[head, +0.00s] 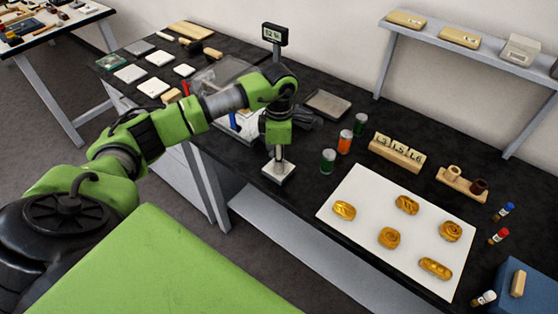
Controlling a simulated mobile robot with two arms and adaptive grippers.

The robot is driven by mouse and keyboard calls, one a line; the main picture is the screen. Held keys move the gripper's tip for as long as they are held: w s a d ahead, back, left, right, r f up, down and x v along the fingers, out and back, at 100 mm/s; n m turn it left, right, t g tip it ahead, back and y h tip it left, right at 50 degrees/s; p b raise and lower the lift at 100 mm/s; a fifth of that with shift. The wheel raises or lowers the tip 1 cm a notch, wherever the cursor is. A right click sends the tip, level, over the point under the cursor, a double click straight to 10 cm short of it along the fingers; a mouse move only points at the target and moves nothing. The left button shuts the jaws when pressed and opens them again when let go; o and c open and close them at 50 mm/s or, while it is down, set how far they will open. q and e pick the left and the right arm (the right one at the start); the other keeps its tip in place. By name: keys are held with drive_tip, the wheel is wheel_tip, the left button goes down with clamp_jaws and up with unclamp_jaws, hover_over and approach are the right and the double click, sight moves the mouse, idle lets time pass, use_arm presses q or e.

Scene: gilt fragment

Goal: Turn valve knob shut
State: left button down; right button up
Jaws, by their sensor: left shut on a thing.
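My left gripper (306,119) shows as a dark shape beside the green wrist, at the middle of the dark table. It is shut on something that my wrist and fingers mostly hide. A small pale square base (278,173) with a short metal post stands near the table's front edge, just below my wrist. The post's upper end is hidden behind the wrist. I cannot make out the valve knob clearly or tell how it is turned. My right gripper is not in view.
A white mat (356,241) with several golden pieces lies to the right. A green can (328,160) and an orange can (345,141) stand near the gripper. A display (274,34) on a pole rises behind my arm.

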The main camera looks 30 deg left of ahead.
use_arm(q)
drive_tip(key=n+b, duration=0.1)
drive_tip(key=n, duration=0.2)
drive_tip(key=shift+n, duration=0.3)
drive_tip(key=n+b, duration=0.1)
drive_tip(key=n, duration=0.3)
drive_tip(key=shift+n+b, duration=0.3)
drive_tip(key=shift+b, duration=0.05)
drive_tip(key=n, duration=0.4)
drive_tip(key=shift+b, duration=0.35)
drive_tip(key=shift+a+n, duration=0.1)
drive_tip(key=shift+n, duration=1.7)
drive_tip(key=shift+n, duration=0.3)
drive_tip(key=c, duration=1.8)
unclamp_jaws()
drive_tip(key=shift+c, duration=0.2)
